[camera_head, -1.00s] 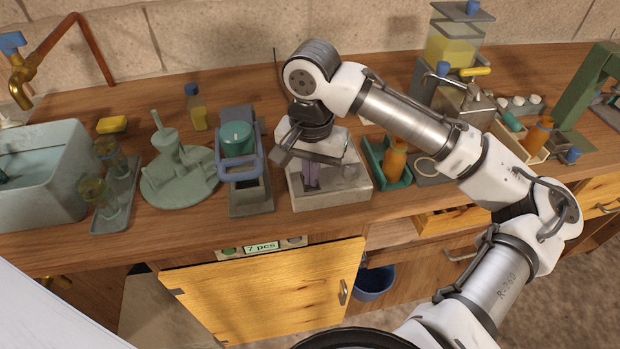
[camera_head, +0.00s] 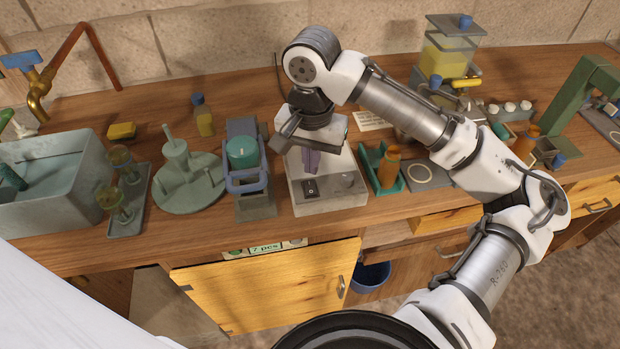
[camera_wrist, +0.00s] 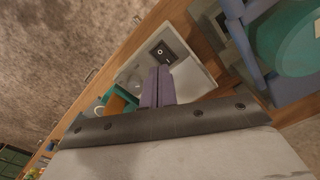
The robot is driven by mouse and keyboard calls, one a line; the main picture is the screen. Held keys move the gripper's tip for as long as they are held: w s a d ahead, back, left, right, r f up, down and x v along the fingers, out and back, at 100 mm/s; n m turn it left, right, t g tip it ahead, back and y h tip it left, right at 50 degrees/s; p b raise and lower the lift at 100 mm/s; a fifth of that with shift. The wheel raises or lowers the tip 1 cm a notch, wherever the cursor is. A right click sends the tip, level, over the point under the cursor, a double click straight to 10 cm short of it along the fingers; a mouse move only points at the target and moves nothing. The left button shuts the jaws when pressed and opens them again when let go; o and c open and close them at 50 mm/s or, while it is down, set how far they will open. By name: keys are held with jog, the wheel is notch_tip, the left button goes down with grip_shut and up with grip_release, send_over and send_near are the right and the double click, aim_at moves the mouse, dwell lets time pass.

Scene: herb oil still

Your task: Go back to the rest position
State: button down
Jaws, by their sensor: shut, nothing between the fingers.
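My gripper (camera_head: 311,163) hangs from my arm, fingers down, over a white box with a black switch (camera_head: 322,190) on the bench. Its purple-grey fingers are together with nothing between them; they also show shut in the wrist view (camera_wrist: 158,87). The box, with its switch and a round knob, also shows behind the fingers in the wrist view (camera_wrist: 195,72). I cannot tell whether the fingertips touch the box. My arm reaches in from the lower right and hides part of the bench behind it.
Left of the gripper stands a blue-handled device with a green lid (camera_head: 242,152). Right of it is a green tray (camera_head: 371,160) with an orange bottle (camera_head: 389,168). A grey sink (camera_head: 55,180) is at far left. The yellow cabinet door (camera_head: 265,290) stands below the bench front.

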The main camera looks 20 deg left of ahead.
jog(key=shift+r, duration=0.35)
